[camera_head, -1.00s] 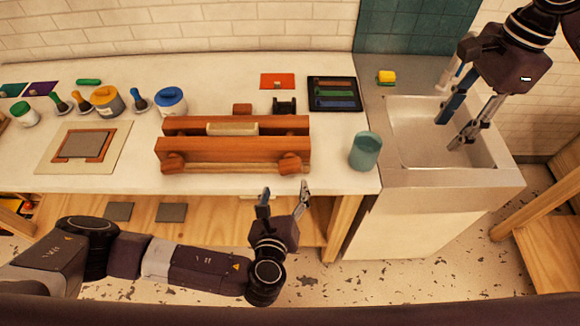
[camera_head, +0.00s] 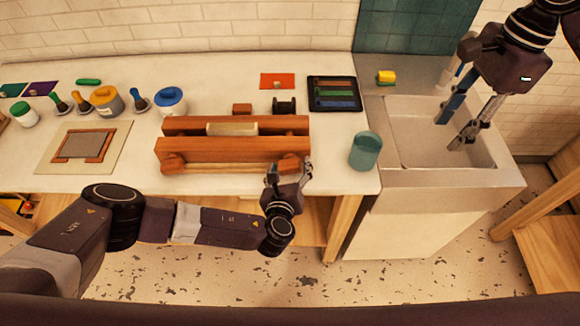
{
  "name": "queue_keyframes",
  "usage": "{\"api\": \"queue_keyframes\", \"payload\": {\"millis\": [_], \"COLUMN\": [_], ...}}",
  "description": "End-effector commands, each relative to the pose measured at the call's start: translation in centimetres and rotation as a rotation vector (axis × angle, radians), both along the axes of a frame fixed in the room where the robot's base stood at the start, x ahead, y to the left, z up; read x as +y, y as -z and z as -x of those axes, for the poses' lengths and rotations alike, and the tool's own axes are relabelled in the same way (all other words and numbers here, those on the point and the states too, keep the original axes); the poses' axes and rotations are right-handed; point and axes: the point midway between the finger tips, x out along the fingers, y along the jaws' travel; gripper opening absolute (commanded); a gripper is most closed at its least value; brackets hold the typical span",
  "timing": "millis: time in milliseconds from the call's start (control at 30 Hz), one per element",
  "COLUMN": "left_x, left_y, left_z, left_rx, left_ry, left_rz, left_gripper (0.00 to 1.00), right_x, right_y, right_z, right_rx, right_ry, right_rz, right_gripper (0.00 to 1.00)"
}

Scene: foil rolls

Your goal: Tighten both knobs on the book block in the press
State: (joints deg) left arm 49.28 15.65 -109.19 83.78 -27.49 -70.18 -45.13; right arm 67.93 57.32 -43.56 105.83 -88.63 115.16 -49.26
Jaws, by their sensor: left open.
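The wooden press (camera_head: 225,150) stands on the white table, with a pale book block (camera_head: 232,129) between its two long bars. One round wooden knob (camera_head: 173,164) is at the press's front left. The other knob (camera_head: 289,163) is at the front right. My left gripper (camera_head: 289,172) is open at the right knob, its fingers on either side of it and partly covering it; whether they touch it I cannot tell. My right gripper (camera_head: 454,124) is open and empty over the sink, far right of the press.
A teal cup (camera_head: 365,151) stands right of the press. Blue-lidded (camera_head: 171,102) and yellow (camera_head: 105,100) jars and brushes stand behind left. A framed grey plate (camera_head: 87,146) lies at left. The sink (camera_head: 425,182) is at right.

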Motion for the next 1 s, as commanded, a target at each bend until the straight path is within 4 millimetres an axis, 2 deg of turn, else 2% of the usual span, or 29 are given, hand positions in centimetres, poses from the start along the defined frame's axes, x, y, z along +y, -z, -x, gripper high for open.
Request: {"api": "queue_keyframes", "payload": {"millis": [133, 500, 733, 1000], "left_x": [-0.01, 0.02, -0.05, -0.07], "left_y": [-0.01, 0.00, 0.02, 0.06], "left_z": [0.01, 0.03, 0.07, 0.11], "left_rx": [0.000, 0.000, 0.001, 0.001], "left_ry": [0.000, 0.000, -0.002, -0.001], "left_rz": [0.000, 0.000, -0.045, -0.250], "left_gripper": [0.64, 0.23, 0.23, 0.23], "right_x": [0.01, 0.01, 0.00, 0.00], "right_y": [0.00, 0.00, 0.00, 0.00], "right_z": [0.00, 0.00, 0.00, 0.00], "right_rx": [0.000, 0.000, 0.000, 0.000], "right_ry": [0.000, 0.000, 0.000, 0.000], "right_rz": [0.000, 0.000, 0.000, 0.000], "right_gripper": [0.39, 0.39, 0.39, 0.39]}}
